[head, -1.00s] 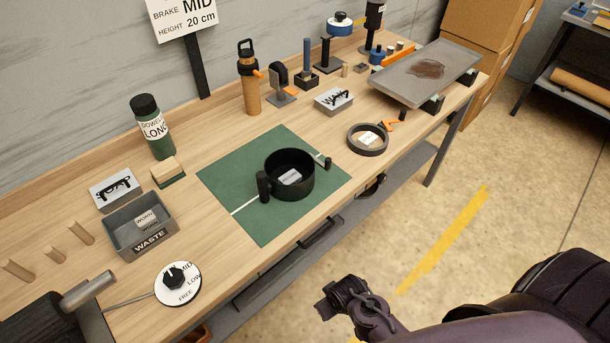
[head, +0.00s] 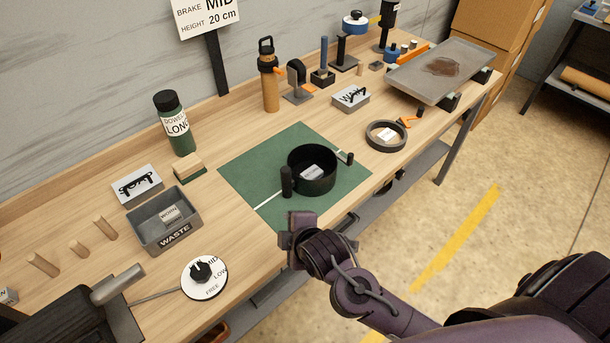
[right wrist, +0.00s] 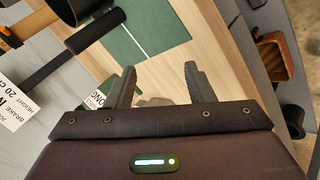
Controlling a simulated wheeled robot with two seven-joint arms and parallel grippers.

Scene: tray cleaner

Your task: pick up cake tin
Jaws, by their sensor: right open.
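A black round pan (head: 312,178), the thing most like a cake tin, stands upright on the green mat (head: 250,170). A dark upright grip (head: 286,181) is on its left, a small knob on its right, and a pale label inside. Its dark wall shows at the top left of the right wrist view (right wrist: 78,8). My left gripper is not in view.
A grey WASTE bin (head: 165,219), dial (head: 204,277) and wooden pegs are at the left. A green bottle (head: 175,122) and an orange bottle (head: 268,77) stand at the back. A dark ring (head: 386,136) and grey tray (head: 440,72) lie at the right.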

